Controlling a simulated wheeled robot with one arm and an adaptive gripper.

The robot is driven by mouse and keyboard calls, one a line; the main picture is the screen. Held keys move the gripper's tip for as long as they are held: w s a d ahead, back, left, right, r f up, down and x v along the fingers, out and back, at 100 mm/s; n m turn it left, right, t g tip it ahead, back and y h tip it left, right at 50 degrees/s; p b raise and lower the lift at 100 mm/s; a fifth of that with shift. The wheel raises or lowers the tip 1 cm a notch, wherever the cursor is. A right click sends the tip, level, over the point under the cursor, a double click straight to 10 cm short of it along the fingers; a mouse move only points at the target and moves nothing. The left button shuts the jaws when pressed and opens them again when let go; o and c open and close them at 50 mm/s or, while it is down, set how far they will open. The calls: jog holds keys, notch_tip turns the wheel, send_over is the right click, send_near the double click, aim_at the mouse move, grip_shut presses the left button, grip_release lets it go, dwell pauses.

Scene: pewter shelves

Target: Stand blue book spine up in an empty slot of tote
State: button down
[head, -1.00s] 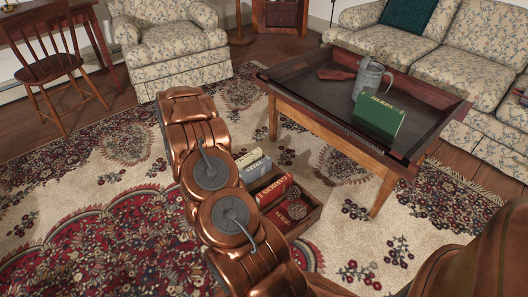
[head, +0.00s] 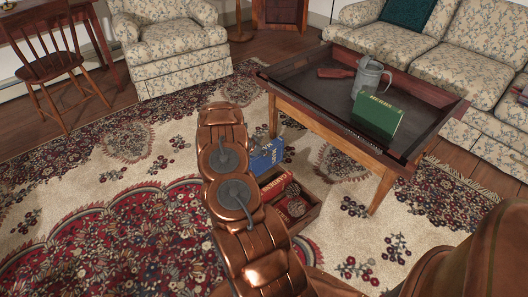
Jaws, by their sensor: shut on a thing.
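The blue book (head: 268,157) shows just right of my copper arm, at the far end of the wooden tote (head: 309,216). Pale lettering shows on its face. I cannot tell whether it is in a slot or still above the tote. My gripper (head: 284,124) is mostly hidden behind the arm; only a small part shows above the blue book, and it is shut on the book. A red book (head: 274,188) and a round brown patterned thing (head: 295,206) are in the near part of the tote. The arm hides the tote's left side.
A coffee table (head: 330,113) stands close behind and right of the tote, with a green book (head: 377,116), a watering can (head: 369,77) and a reddish-brown object (head: 335,73) on it. An armchair, a sofa and a wooden chair stand farther back. The rug (head: 130,190) at left is clear.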

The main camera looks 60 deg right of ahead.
aim_at(264, 159)
jog(key=shift+a+p, duration=0.15)
jog(key=shift+p, duration=0.4)
jog(key=shift+f+b, duration=0.9)
jog(key=shift+f, duration=1.6)
notch_tip(264, 159, down, 11)
jog(key=b, duration=0.8)
jog(key=shift+r, duration=0.1)
jog(key=c, duration=0.8)
grip_release()
jog(key=shift+o, duration=0.2)
jog(key=v, duration=1.2)
